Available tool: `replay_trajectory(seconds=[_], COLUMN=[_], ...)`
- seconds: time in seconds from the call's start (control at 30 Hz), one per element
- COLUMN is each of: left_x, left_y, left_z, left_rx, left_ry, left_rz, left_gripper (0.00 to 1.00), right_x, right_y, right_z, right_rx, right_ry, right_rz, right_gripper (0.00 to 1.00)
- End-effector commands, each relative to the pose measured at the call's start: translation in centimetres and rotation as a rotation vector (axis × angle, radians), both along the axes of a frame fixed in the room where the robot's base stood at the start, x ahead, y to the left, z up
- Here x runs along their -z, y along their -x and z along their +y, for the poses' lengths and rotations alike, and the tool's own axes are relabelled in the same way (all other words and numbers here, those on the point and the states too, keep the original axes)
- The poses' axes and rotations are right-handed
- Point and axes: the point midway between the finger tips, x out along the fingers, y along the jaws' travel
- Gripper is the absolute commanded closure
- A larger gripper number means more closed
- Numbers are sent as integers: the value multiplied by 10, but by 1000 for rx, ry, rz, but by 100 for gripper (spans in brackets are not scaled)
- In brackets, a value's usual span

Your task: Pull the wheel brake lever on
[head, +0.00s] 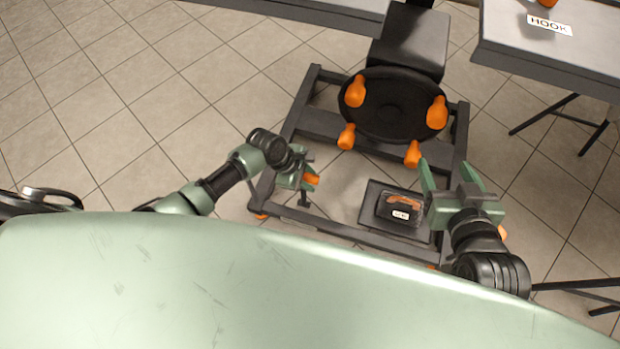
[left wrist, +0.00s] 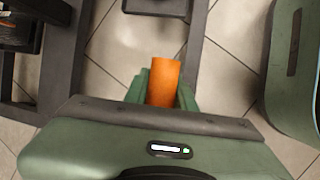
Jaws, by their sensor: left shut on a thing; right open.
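The brake lever's orange grip (head: 312,179) is at the left side of the dark frame in the head view. My left gripper (head: 300,180) is shut on it. In the left wrist view the orange grip (left wrist: 163,83) sits between the two green fingers of my left gripper (left wrist: 162,92). The lever's lower part is mostly hidden by the gripper. My right gripper (head: 452,182) is open and empty, above the right side of the frame, its fingers pointing up in the picture.
A dark wheeled frame (head: 290,122) carries a round black plate (head: 388,105) with several orange knobs. A small black box (head: 400,207) with a label lies on the frame's near plate. A grey table (head: 560,45) with a HOOK label (head: 549,24) stands at upper right. Tiled floor at left is clear.

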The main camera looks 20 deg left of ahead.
Motion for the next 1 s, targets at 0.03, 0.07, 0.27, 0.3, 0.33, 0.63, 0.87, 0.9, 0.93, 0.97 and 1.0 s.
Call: replay_trajectory(seconds=[0.03, 0.07, 0.27, 0.3, 0.33, 0.63, 0.87, 0.9, 0.93, 0.97, 1.0], left_x=[-2, -2, -3, -3, -4, -2, 1, 2, 2, 3, 3], left_y=[0, 1, 8, 10, 11, 26, 37, 39, 41, 43, 45], left_z=[0, 0, 1, 1, 1, 0, 0, 1, 1, 1, 1], left_rx=[-1, -1, -1, -1, 0, 1, 1, 0, 1, 0, 1], left_ry=[-1, 0, 1, 2, 2, 5, 7, 8, 8, 9, 9], left_rz=[-6, -9, -40, -48, -56, -130, -192, -204, -213, -224, -237], left_gripper=[100, 100, 100, 100, 100, 100, 100, 100, 100, 100, 100], right_x=[5, 9, 45, 53, 59, 78, 67, 68, 72, 77, 82], right_y=[5, 8, 47, 59, 70, 148, 148, 147, 146, 144, 143], right_z=[-3, -4, -20, -24, -27, -51, -51, -51, -50, -50, -50], right_rx=[3, 4, 24, 28, 32, 60, 60, 59, 59, 58, 58], right_ry=[10, 15, 74, 88, 100, 175, 174, 174, 174, 174, 175], right_rz=[38, 63, 322, 392, 446, 810, 808, 809, 812, 815, 818], right_gripper=[35, 35, 35, 35, 35, 35, 35, 35, 35, 35, 35])
